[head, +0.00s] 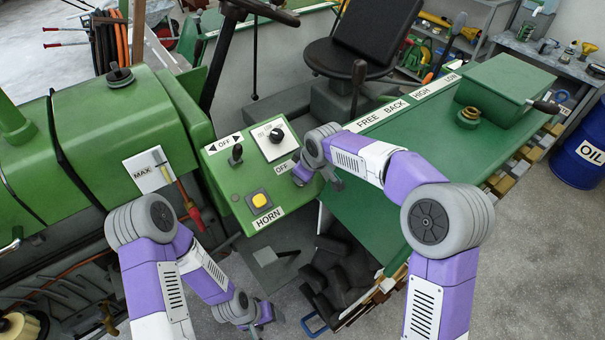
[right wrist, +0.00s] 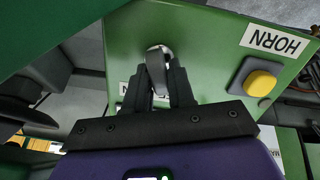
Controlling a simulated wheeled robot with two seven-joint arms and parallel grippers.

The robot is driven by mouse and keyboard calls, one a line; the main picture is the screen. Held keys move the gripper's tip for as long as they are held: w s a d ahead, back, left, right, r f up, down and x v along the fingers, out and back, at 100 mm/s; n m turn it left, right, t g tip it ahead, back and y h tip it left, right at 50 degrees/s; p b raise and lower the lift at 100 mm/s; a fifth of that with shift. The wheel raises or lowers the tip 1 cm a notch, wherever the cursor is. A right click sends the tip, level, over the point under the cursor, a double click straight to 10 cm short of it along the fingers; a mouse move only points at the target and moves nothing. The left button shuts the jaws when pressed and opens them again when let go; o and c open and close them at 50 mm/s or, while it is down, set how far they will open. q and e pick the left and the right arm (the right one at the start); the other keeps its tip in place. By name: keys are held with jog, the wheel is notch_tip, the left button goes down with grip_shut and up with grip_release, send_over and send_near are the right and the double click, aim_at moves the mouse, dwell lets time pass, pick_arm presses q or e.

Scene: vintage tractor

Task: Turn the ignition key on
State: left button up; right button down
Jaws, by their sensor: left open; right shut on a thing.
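The ignition key (right wrist: 157,62) shows in the right wrist view as a grey metal piece between my right gripper's dark fingers. It stands at the green control panel (head: 236,186). My right gripper (right wrist: 160,80) is shut on it. In the head view, my right gripper (head: 301,174) is at the panel's right edge, beside an OFF label (head: 285,167), and it hides the key. A second label behind the fingers is mostly covered in the wrist view. My left gripper (head: 268,316) is open and empty, low in front of the panel.
The panel also bears a yellow HORN button (head: 260,200), a black lever (head: 236,154) and a black knob (head: 276,136). A steering wheel (head: 262,11) and a seat (head: 355,45) are behind. The green fender (head: 425,135) lies right; a red-handled lever (head: 190,208) is left.

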jog(key=shift+w+d+r+m, duration=0.1)
jog(key=shift+m, duration=1.4)
jog(key=shift+w+d+m, duration=0.1)
jog(key=shift+m, duration=1.4)
jog(key=c, duration=1.1)
grip_release()
jog(key=shift+s, duration=0.1)
jog(key=shift+v, duration=3.8)
